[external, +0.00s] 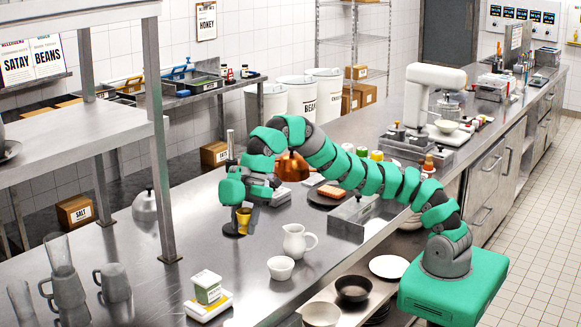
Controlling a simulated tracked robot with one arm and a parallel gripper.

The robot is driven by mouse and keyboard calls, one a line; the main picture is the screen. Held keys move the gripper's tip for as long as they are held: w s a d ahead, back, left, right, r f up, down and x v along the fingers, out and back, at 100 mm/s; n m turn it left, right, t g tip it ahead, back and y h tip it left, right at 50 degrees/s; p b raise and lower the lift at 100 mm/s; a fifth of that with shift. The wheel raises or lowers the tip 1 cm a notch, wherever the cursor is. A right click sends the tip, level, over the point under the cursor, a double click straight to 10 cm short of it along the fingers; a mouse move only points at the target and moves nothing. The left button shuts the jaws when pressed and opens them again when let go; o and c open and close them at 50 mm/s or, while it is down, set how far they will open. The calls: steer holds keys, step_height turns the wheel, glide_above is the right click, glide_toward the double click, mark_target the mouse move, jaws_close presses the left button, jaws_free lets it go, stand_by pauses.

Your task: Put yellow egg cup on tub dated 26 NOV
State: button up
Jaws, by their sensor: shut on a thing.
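The yellow egg cup (243,220) is in my gripper (246,208), which is shut on it and points down over the steel counter. It is upright; whether its foot touches anything below is hard to tell. A white tub with a green label (208,287) sits on a low white block with yellow (211,305), nearer the front and left of my gripper. The date on the tub is too small to read. My gripper is well apart from the tub.
A white jug (298,243) and a white bowl (281,267) stand to the right between my gripper and the tub. Grey mugs (114,283) stand at the front left. A shelf post (160,150) rises left of my gripper. Bare counter lies between the post and bowl.

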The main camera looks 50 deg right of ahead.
steer(key=s+f+n+b, duration=0.1)
steer(key=s+f+n, duration=0.15)
steer(key=s, duration=0.45)
steer(key=p, duration=1.4)
glide_toward(201, 281)
steer(key=shift+s+a+f+m+g, duration=0.15)
steer(key=shift+s+a+f+m, duration=0.1)
steer(key=shift+a+f, duration=0.2)
steer(key=shift+s+a+f+m+g, duration=0.1)
steer(key=shift+s+a+f+g, duration=0.1)
steer(key=shift+a+f, duration=0.3)
steer(key=shift+w+a, duration=0.3)
steer(key=shift+w, duration=0.05)
steer(key=shift+f, duration=0.1)
steer(key=shift+a+f+p, duration=0.1)
steer(key=shift+f+p, duration=0.35)
steer(key=shift+f, duration=1.3)
steer(key=shift+f, duration=0.2)
